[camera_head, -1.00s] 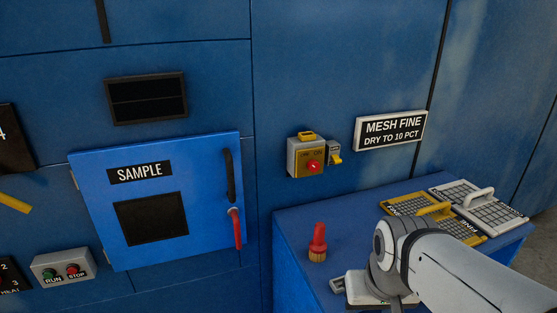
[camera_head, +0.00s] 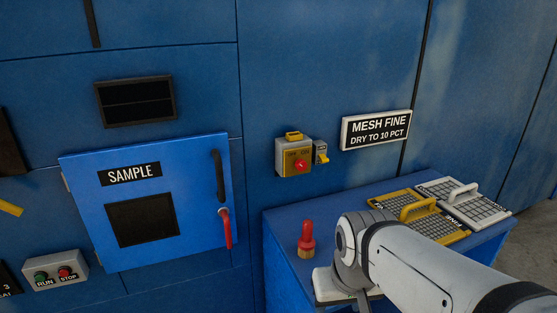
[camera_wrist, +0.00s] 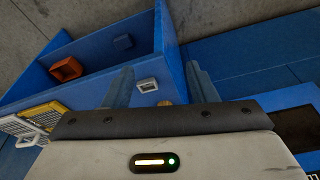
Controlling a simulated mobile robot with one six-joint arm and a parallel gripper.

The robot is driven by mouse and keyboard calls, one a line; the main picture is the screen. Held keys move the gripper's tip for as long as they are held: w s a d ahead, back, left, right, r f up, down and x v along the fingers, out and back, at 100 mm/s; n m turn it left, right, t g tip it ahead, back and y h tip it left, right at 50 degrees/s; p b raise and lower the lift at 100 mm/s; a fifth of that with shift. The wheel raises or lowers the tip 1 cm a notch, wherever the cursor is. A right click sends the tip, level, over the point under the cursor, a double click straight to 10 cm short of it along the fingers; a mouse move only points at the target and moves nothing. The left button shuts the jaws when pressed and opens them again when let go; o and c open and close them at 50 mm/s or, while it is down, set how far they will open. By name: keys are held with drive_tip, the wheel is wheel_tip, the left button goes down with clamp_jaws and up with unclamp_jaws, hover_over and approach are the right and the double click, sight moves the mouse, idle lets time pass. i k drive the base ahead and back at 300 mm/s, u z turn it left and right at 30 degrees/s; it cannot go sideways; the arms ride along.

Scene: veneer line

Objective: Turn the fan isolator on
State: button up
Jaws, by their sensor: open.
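The isolator is a grey box with a yellow face (camera_head: 292,152) on the blue wall, right of the sample door. A red rotary knob (camera_head: 301,166) sits on its front. The pointer direction is too small to read surely. A small grey box with a yellow lever (camera_head: 321,154) adjoins it on the right. In the head view my arm's wrist is low, in front of the bench and below and right of the isolator; the fingertips are hidden. In the wrist view my gripper (camera_wrist: 160,70) has its fingers apart, with nothing between them. The isolator is not recognisable there.
A red-handled brush (camera_head: 307,240) stands on the blue bench (camera_head: 285,225) beside my wrist. Yellow (camera_head: 430,226) and grey (camera_head: 468,207) mesh screens lie at its back right. The blue sample door (camera_head: 85,190) has a red-handled latch (camera_head: 225,228). An orange bin (camera_wrist: 67,68) shows in the wrist view.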

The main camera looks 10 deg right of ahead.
sight(301, 165)
drive_tip(key=z, duration=2.6)
drive_tip(key=k, duration=1.15)
drive_tip(key=u, duration=1.5)
drive_tip(key=i, duration=1)
drive_tip(key=u, duration=0.1)
